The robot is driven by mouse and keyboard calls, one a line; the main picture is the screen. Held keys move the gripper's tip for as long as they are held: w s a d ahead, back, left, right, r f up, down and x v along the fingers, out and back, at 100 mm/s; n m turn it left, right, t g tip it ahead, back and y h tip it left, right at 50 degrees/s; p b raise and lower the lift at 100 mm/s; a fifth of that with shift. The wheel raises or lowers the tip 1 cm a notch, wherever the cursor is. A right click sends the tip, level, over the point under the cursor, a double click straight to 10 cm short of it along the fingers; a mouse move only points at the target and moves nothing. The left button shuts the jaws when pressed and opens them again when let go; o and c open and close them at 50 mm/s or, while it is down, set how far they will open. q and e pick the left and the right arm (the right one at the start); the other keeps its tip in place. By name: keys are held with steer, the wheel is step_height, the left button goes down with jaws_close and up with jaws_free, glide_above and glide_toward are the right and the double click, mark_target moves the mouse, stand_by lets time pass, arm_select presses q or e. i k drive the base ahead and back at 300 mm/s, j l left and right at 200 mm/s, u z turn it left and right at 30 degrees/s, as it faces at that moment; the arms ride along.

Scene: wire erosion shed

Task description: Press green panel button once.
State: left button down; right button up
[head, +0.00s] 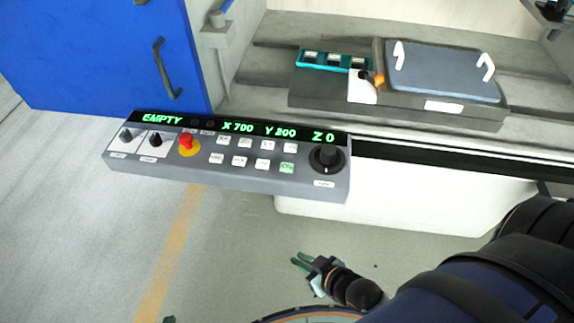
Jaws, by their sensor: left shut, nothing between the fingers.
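The green panel button (287,167) is a small square key with light lettering too small to read. It is in the lower row of the grey control panel (225,178), left of the large black dial. Nothing covers it or touches it. My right gripper (300,262) is low in front of the panel, apart from it, with two pale green fingers spread and nothing between them. Only a green tip of my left gripper (168,320) shows at the bottom edge, shut and well away from the panel; the rest is out of frame.
White keys, a red stop knob (187,142) on yellow, black switches and the dial (326,157) surround the button. The display (240,127) reads EMPTY, X 700, Y 200, Z 0. A blue door (95,50) stands behind left. Floor before the panel is clear.

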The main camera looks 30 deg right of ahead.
mark_target(285, 167)
steer(key=i+j, duration=0.35)
steer(key=j, duration=0.15)
steer(key=i+j, duration=0.35)
steer(key=j, duration=0.15)
steer(key=i+j, duration=0.35)
steer(key=j, duration=0.2)
steer(key=z, duration=1.35)
